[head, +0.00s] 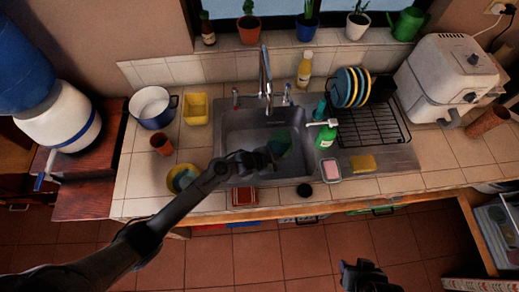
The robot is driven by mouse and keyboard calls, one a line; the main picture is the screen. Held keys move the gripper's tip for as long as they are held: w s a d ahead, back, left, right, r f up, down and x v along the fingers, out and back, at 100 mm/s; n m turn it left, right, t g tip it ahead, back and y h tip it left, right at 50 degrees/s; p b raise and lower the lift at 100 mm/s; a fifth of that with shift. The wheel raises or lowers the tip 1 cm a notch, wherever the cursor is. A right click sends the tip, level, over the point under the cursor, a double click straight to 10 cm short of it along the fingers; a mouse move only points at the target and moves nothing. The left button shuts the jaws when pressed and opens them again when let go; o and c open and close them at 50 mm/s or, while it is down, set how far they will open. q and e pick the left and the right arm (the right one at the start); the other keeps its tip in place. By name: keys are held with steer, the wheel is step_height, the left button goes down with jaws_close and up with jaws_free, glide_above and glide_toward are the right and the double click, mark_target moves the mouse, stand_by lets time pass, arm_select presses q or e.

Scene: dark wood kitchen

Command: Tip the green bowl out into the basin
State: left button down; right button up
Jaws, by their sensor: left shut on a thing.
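The green bowl (281,143) is over the steel basin (236,125), in the middle of the head view. My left gripper (270,155) is shut on it at its near left side. The bowl looks tilted; its inside and any contents are too dark and small to make out. The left arm reaches in from the lower left across the counter edge. My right gripper (362,270) is low over the floor, in front of the counter and away from the bowl; its fingers are not clear.
A tap (265,75) rises behind the basin. A green soap bottle (326,135) and a dish rack (370,125) with plates stand to its right. A yellow bowl (173,184), a terracotta cup (161,145) and a yellow container (196,108) are to its left.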

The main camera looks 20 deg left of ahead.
arm_select(q)
steer(key=shift+a+r+h, duration=0.15)
steer(key=shift+a+h, duration=0.1)
steer(key=shift+h, duration=0.15)
